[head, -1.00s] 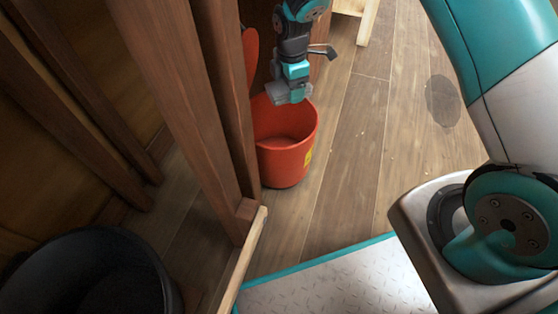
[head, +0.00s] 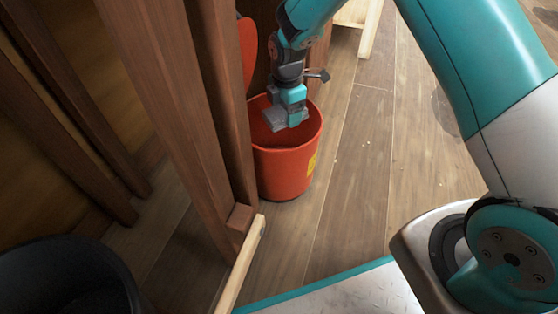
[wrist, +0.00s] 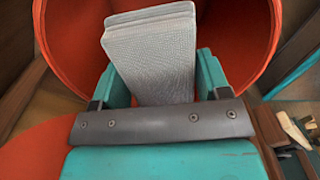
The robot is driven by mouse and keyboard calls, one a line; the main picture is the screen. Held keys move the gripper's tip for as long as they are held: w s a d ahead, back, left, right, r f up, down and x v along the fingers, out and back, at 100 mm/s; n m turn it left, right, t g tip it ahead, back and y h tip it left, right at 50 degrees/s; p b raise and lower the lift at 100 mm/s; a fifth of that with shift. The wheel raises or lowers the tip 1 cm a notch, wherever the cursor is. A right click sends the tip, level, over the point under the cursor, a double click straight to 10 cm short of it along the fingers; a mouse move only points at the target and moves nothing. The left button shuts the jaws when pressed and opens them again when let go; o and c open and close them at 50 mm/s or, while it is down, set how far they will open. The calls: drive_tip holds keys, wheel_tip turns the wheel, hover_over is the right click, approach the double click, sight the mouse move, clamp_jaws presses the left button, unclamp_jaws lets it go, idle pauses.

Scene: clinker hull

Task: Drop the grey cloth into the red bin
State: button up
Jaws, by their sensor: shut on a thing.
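The red bin (head: 288,172) stands upright on the floor with its lid (head: 247,55) raised behind it. In the wrist view its red inner wall (wrist: 237,30) surrounds the cloth. My gripper (head: 287,112) is over the bin's mouth, pointing down, with its end about at rim height. In the wrist view my gripper (wrist: 155,78) is shut on the folded grey cloth (wrist: 150,45), which sticks out beyond the fingers. In the head view the grey cloth (head: 277,120) shows below the gripper. The bin's floor is mostly hidden.
Dark wooden posts (head: 185,110) rise just left of the bin. A black bucket (head: 65,280) stands at the lower left. A pale wooden strip (head: 240,265) lies by the post's foot. The plank floor (head: 345,190) right of the bin is clear.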

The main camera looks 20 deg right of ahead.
drive_tip(key=o, duration=1)
drive_tip(key=shift+o, duration=0.2)
wheel_tip(320, 180, up, 17)
drive_tip(key=p, duration=1)
drive_tip(key=shift+r, duration=0.15)
